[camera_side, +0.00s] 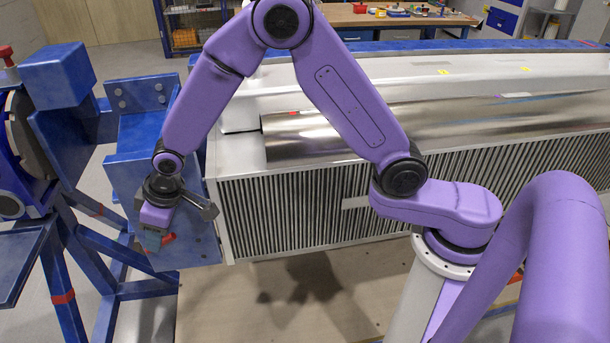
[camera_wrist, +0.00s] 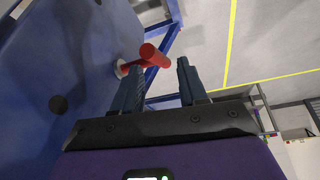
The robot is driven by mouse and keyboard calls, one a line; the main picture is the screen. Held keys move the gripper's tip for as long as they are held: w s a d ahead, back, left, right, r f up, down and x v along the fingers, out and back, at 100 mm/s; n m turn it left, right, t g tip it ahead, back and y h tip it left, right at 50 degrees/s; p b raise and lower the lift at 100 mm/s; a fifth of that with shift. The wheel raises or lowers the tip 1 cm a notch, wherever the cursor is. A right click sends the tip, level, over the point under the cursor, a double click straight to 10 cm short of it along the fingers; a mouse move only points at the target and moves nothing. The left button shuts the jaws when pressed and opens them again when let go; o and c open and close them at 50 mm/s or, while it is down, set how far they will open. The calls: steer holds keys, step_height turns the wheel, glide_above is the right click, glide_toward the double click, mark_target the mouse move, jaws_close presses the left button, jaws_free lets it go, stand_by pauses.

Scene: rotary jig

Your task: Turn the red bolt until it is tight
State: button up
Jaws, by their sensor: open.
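The red bolt (camera_wrist: 155,55) shows in the wrist view as a red T-shaped handle standing out from a pale collar on a blue plate (camera_wrist: 60,50). In the side view a small part of the red bolt (camera_side: 168,238) shows beside my gripper (camera_side: 152,240), low on the blue jig plate. My gripper also shows in the wrist view (camera_wrist: 160,82), its two dark fingers apart. The bolt's handle lies just beyond and between the fingertips, nearer the left finger. I cannot tell if they touch. Nothing is held.
The blue jig frame (camera_side: 110,290) stands at left, with another red handle (camera_side: 7,55) at its upper left. A long ribbed white unit with a metal cylinder (camera_side: 320,135) fills the middle. A workbench (camera_side: 395,17) stands behind.

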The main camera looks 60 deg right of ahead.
steer(key=shift+w+a+g+h, duration=0.3)
steer(key=shift+g+h, duration=0.45)
steer(key=shift+g, duration=0.05)
steer(key=shift+w+a+g+h, duration=0.25)
steer(key=shift+a+g+h, duration=0.05)
steer(key=shift+g+h, duration=0.5)
step_height(320, 180, up, 17)
steer(key=s+a, duration=0.1)
steer(key=s+d+f+n, duration=0.1)
steer(key=s+d+n, duration=0.1)
steer(key=s+d, duration=0.7)
steer(key=s+d+f+n+y, duration=0.1)
steer(key=s+d+f+n, duration=0.1)
steer(key=s+d, duration=0.6)
steer(key=shift+s+d+f+n, duration=0.2)
steer(key=shift+s+d+n, duration=0.15)
steer(key=shift+s, duration=3.15)
steer(key=w+a+h, duration=0.1)
steer(key=w+a, duration=0.6)
steer(key=w, duration=0.1)
steer(key=w+a+m+g+h, duration=0.1)
steer(key=w+a+h, duration=0.1)
steer(key=w+a, duration=0.5)
steer(key=w+a+m+g+h, duration=0.1)
steer(key=w+a+h, duration=0.1)
steer(key=w+a, duration=0.5)
steer(key=shift+w+f, duration=0.15)
steer(key=shift+w, duration=0.6)
steer(key=shift+w+f, duration=0.15)
steer(key=shift+w, duration=0.55)
